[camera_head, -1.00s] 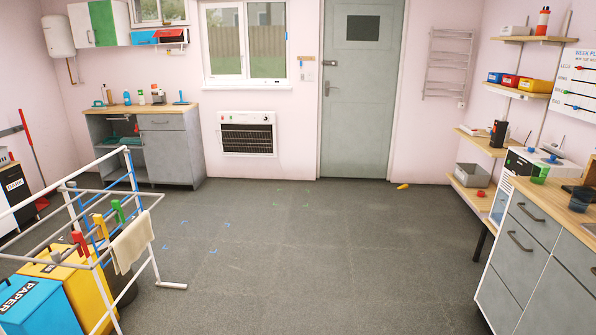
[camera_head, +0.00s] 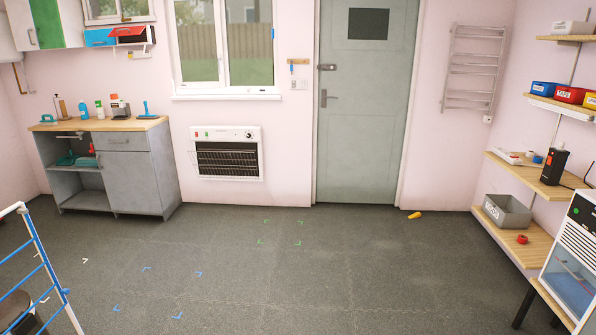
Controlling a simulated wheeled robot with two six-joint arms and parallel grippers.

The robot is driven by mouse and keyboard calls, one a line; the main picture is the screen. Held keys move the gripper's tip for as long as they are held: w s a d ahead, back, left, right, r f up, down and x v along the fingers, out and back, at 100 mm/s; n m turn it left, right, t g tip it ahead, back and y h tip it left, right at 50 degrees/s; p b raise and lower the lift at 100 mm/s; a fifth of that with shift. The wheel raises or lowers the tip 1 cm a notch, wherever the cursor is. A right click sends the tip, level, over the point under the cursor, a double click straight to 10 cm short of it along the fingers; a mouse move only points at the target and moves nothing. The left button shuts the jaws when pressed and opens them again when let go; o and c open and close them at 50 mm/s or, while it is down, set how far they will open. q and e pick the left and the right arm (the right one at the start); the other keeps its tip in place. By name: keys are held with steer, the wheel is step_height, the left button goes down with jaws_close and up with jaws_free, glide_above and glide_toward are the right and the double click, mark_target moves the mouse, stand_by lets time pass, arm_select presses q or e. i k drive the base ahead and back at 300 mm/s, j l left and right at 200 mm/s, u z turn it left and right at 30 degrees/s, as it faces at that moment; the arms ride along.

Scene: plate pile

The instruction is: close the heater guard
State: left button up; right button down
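The white wall heater (camera_head: 227,134) hangs low on the pink wall, below the window and left of the door. It has small coloured switches and a round knob along its top panel. Its guard (camera_head: 228,160) is a dark barred grille across the front. A white edge runs along the bottom and seems to stick out slightly past the housing at the lower left. From this distance I cannot tell exactly how far the guard stands open. Neither of my grippers is in view.
Open grey floor (camera_head: 250,270) with small coloured corner marks lies before the heater. A drying rack (camera_head: 45,265) stands at the near left. A grey cabinet (camera_head: 135,175) is left of the heater. A yellow object (camera_head: 414,215) lies near the door (camera_head: 362,120). Shelves (camera_head: 520,240) line the right.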

mark_target(224, 167)
steer(key=i+u, duration=0.15)
steer(key=i, duration=0.5)
steer(key=i+u, duration=0.2)
steer(key=i, duration=0.5)
steer(key=i+l+u, duration=0.15)
steer(key=i, duration=0.5)
steer(key=i+u, duration=0.15)
steer(key=i, duration=0.9)
steer(key=i+u, duration=0.15)
steer(key=i, duration=0.95)
